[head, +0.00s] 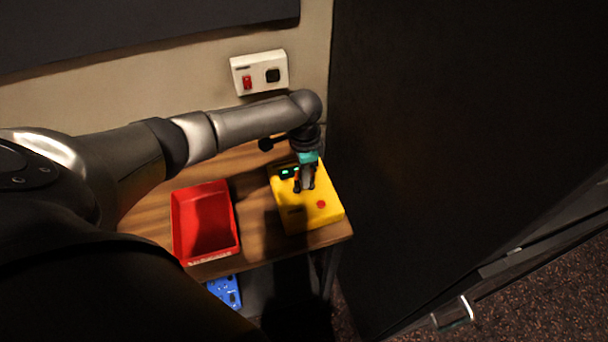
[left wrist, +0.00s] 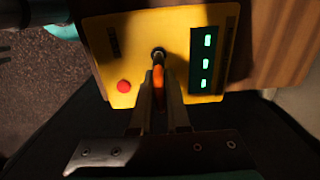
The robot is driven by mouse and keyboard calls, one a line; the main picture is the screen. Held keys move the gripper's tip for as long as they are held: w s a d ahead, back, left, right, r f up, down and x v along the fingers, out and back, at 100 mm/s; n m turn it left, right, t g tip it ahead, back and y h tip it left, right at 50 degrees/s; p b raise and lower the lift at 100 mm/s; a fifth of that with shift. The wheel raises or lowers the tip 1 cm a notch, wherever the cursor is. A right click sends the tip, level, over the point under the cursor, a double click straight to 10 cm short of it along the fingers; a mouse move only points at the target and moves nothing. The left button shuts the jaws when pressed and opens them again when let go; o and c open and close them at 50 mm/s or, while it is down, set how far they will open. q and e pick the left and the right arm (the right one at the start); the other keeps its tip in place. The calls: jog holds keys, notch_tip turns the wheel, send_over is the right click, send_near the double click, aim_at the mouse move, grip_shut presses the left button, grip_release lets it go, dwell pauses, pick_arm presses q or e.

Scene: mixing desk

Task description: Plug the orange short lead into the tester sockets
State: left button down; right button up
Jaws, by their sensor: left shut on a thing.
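The yellow tester (head: 318,210) lies on the right end of the wooden table, with a lit green display and a red button on its face. It also shows in the left wrist view (left wrist: 180,24). My left gripper (head: 305,182) is over the tester's face, pointing down. In the left wrist view its fingers (left wrist: 159,103) are shut on the orange short lead (left wrist: 158,80). The lead's far end is at a dark round socket; whether it is seated in it I cannot tell. Any other socket is hidden. My right gripper is not in view.
A red bin (head: 204,222) stands on the wooden table (head: 258,222), left of the tester. A white wall box (head: 259,72) is on the wall behind. A blue item (head: 225,291) lies below the table. A dark panel (head: 450,130) rises close to the right.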

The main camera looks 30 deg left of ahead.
pick_arm(q)
jog(key=shift+p, duration=0.35)
dwell(0.3)
jog(key=shift+f+b, duration=0.4)
jog(key=shift+f, duration=0.2)
dwell(0.3)
jog(key=c, duration=0.8)
grip_release()
jog(key=shift+r, duration=0.1)
notch_tip(320, 180, up, 15)
jog(key=shift+r+p, duration=0.1)
jog(key=shift+p, duration=0.6)
